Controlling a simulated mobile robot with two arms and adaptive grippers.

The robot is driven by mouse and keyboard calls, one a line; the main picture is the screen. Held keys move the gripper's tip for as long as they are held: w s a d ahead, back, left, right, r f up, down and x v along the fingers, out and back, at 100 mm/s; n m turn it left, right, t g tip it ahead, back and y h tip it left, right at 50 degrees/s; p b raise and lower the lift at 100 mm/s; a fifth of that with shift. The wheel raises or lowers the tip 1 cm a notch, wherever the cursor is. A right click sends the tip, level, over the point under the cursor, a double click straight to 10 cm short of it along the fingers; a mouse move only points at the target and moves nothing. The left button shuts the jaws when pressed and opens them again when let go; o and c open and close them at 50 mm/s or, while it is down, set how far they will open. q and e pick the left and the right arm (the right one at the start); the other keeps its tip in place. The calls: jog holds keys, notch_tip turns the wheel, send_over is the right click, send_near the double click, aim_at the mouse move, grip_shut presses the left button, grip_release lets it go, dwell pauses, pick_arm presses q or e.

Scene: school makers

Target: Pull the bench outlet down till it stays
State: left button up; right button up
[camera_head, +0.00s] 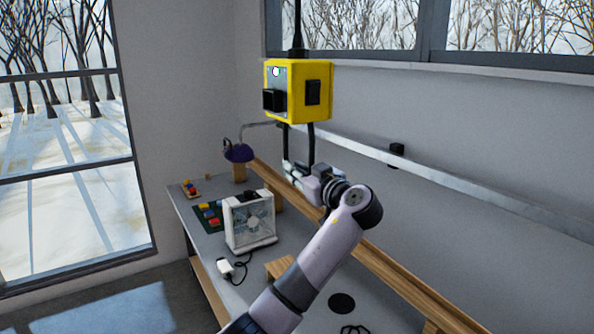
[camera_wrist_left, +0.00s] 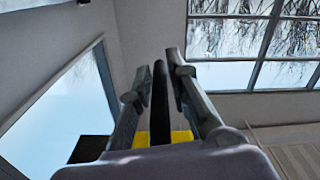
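The bench outlet is a yellow box (camera_head: 312,90) with black sockets, hanging from a black cable in front of the wall. A black handle (camera_head: 311,140) hangs below it on two bars. My left gripper (camera_head: 290,170) is at the handle's lower end and covers its bottom part in the head view. In the left wrist view the fingers (camera_wrist_left: 160,85) close in on both sides of the black handle bar (camera_wrist_left: 160,110), and appear to touch it. A strip of the yellow box (camera_wrist_left: 181,137) shows behind. My right gripper is not in view.
A metal rail (camera_head: 440,180) runs along the wall. Space around the hanging box is clear.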

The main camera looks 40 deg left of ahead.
pick_arm(q)
grip_shut()
dwell(0.4)
